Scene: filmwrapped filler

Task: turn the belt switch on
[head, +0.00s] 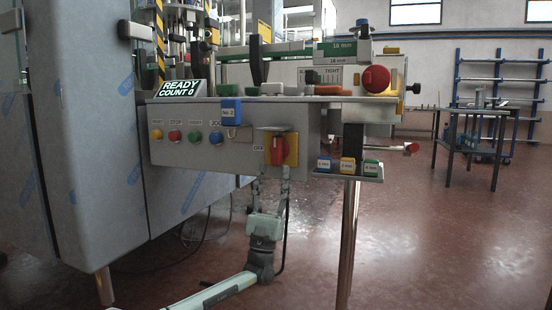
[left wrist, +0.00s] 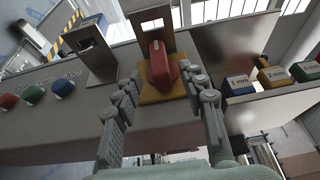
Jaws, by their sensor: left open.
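The belt switch is a red rotary knob (head: 278,151) on a yellow plate (head: 292,148), on the front of the grey control box (head: 330,125). An "OFF" label shows at its left in the head view. In the left wrist view the red knob (left wrist: 159,64) stands roughly upright on its yellow plate (left wrist: 178,88), under a metal bracket. My left gripper (head: 274,180) is open just below the knob. In the left wrist view its two fingers (left wrist: 164,84) stand at either side of the knob's lower part; I cannot tell whether they touch it. My right gripper is out of view.
A red mushroom button (head: 376,79) is above right. A shelf with blue, yellow and green blocks (head: 347,165) juts out at right. Open floor lies beyond.

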